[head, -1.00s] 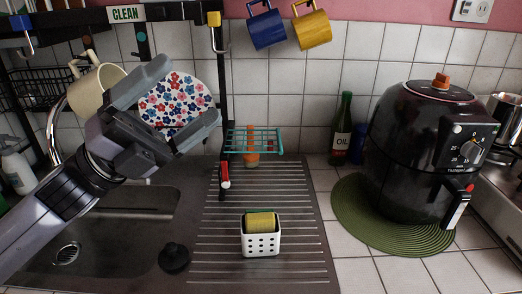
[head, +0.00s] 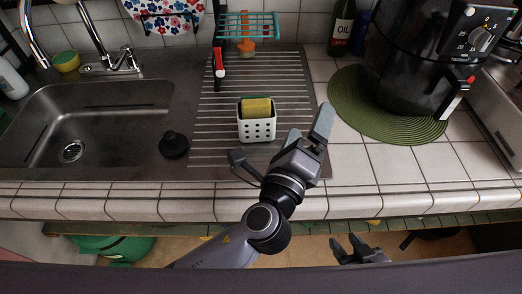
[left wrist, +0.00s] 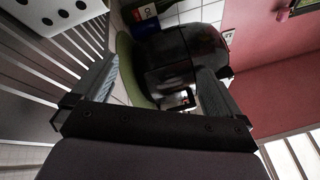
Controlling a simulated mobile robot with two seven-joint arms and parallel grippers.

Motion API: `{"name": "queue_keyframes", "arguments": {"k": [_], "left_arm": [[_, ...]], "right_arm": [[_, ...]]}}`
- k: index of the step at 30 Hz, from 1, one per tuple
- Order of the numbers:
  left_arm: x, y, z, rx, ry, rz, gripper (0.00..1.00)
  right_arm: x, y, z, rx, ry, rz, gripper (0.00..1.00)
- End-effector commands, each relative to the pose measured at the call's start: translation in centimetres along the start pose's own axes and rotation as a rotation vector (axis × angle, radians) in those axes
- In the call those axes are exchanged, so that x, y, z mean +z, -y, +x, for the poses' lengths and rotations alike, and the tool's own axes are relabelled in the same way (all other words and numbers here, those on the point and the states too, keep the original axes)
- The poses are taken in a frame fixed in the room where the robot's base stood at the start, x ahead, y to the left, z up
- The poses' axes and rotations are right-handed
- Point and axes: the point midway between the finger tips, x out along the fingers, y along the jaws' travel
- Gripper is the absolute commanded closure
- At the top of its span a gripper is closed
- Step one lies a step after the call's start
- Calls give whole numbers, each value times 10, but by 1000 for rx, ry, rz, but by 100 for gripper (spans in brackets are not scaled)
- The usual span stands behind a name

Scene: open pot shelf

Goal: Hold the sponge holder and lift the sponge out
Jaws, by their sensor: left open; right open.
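The white sponge holder (head: 257,129) with round holes stands upright on the ribbed drainboard. A yellow sponge (head: 256,107) with a green layer stands in it, its top showing above the rim. My left gripper (head: 281,137) is open and empty, just in front and to the right of the holder, fingers spread wide. In the left wrist view the open jaws (left wrist: 155,80) have nothing between them; a corner of the holder (left wrist: 45,12) shows at top left, outside the jaws. My right gripper (head: 347,243) is open and empty, low in front of the counter edge.
The sink (head: 90,125) with a second sponge (head: 66,61) behind it lies left. A black plug (head: 174,145) sits beside the holder. A teal rack (head: 248,24) is behind. The air fryer (head: 410,60) stands on a green mat (head: 350,100) at right. Front-right tiles are clear.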

Motion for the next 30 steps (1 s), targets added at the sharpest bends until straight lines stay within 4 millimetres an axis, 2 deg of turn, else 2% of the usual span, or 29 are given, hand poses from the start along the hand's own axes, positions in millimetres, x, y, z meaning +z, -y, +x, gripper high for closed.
{"name": "queue_keyframes", "arguments": {"k": [9,15,23,26,30], "left_arm": [[21,-42,-25,245,150,625,0],[34,-58,-43,390,193,920,0],[42,-66,-52,478,208,1078,0],[46,-69,-46,484,209,1088,0],[55,-74,-27,483,211,1087,0]], "right_arm": [[0,0,0,0,0,0,57],[0,0,0,0,0,0,57],[0,0,0,0,0,0,57],[0,0,0,0,0,0,57],[0,0,0,0,0,0,57]]}}
